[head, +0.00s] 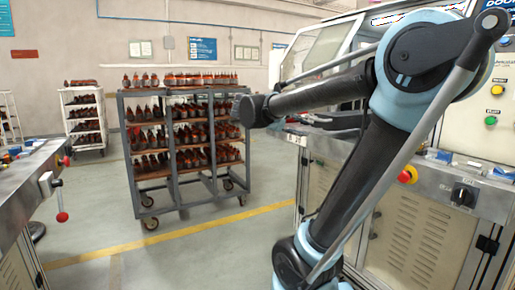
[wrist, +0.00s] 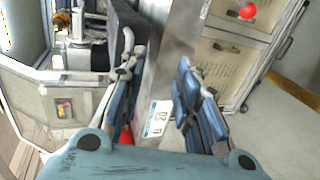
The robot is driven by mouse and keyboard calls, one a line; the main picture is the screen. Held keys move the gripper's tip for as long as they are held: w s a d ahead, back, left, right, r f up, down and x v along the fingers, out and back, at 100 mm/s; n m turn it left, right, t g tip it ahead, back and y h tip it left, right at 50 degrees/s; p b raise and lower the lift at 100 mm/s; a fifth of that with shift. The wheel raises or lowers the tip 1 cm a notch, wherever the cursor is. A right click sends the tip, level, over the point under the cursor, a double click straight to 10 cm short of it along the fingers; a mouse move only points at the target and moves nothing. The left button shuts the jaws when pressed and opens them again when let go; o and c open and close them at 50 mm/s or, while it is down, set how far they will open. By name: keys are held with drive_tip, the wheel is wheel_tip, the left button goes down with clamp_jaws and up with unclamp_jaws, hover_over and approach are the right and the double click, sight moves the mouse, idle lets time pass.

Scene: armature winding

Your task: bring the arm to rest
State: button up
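My arm (head: 355,185) rises from the lower middle of the head view to a large joint at the upper right. From there a dark link (head: 325,92) reaches left and ends in front of the trolley's right side. I cannot make out my gripper's fingers in the head view. In the wrist view my gripper (wrist: 157,80) shows two blue-grey fingers standing apart. Nothing is held between them. A grey metal surface with a white label (wrist: 157,118) shows behind the gap.
A grey trolley (head: 138,203) with several rows of dark and orange armatures stands left of my arm. A machine cabinet (head: 415,240) with buttons is close behind my arm at right. A bench (head: 18,190) with a red-knobbed lever is at left. Floor between is clear.

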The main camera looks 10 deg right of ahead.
drive_tip(key=s+d+f+m+g+y, duration=0.1)
drive_tip(key=s+f+y, duration=0.2)
drive_tip(key=s+f, duration=0.35)
drive_tip(key=s+f+g+y, duration=0.15)
drive_tip(key=s+f, duration=0.25)
drive_tip(key=f, duration=0.6)
drive_tip(key=s+a+f+m+y, duration=0.1)
drive_tip(key=s+a+f+y, duration=0.3)
drive_tip(key=f, duration=0.3)
drive_tip(key=s+a+f+m+y, duration=0.2)
drive_tip(key=s+a+f+y, duration=0.2)
drive_tip(key=f, duration=0.4)
drive_tip(key=shift+s+a+y, duration=0.35)
drive_tip(key=shift+s+a, duration=0.25)
drive_tip(key=shift+s, duration=0.4)
